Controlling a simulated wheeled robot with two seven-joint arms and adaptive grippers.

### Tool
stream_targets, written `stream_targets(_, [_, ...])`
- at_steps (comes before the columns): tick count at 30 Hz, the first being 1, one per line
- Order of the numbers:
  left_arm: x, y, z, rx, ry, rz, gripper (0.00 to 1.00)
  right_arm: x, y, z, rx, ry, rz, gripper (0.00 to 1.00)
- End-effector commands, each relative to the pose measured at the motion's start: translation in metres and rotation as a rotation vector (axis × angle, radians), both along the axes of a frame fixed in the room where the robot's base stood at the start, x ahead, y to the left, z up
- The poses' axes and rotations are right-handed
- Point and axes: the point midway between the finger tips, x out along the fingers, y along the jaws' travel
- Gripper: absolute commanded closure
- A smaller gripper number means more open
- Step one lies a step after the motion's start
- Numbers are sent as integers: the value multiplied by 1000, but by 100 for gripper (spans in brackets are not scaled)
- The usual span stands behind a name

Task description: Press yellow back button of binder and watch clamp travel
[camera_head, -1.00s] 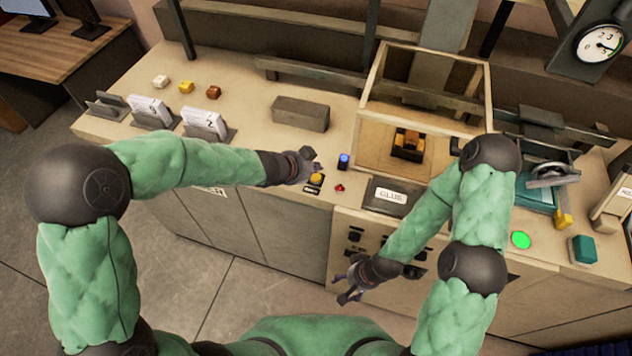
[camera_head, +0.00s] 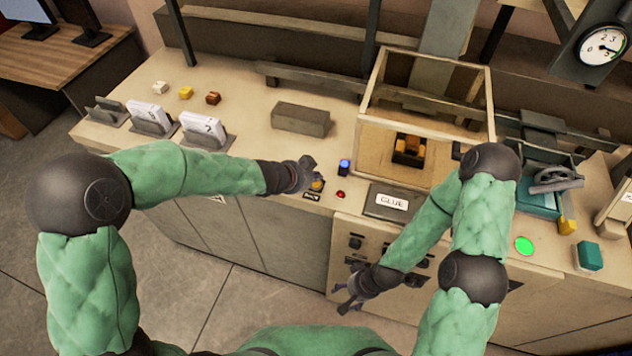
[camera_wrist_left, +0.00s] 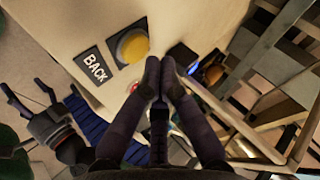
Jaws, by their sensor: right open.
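The round yellow button (camera_wrist_left: 131,45) sits on a dark plate, with a black "BACK" label (camera_wrist_left: 95,66) beside it. In the head view the yellow button (camera_head: 318,185) is partly hidden by my left gripper (camera_head: 308,174). In the left wrist view my left gripper (camera_wrist_left: 160,65) has its fingertips together, empty, just beside the yellow button; I cannot tell whether they touch. My right gripper (camera_head: 347,292) is open and empty in front of the cabinet. Inside the open wooden frame (camera_head: 426,129) is a dark and orange block (camera_head: 409,150); I cannot make out the clamp.
A blue button (camera_head: 344,166) and a small red button (camera_head: 341,194) are close to my left gripper. The "GLUE" panel (camera_head: 391,202) lies to the right. A grey block (camera_head: 300,118) and white card holders stand farther back left. A gauge (camera_head: 603,46) is at upper right.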

Motion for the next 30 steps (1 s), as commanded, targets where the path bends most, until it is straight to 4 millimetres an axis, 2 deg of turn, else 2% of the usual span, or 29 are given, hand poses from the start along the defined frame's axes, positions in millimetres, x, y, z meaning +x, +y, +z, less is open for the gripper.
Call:
stream_targets(17, [0,0,0,0,0,0,100,0,0,0,0,0,0,30])
stream_targets(30, [0,0,-8,-1,0,1,100,0,0,-7,0,0,0,30])
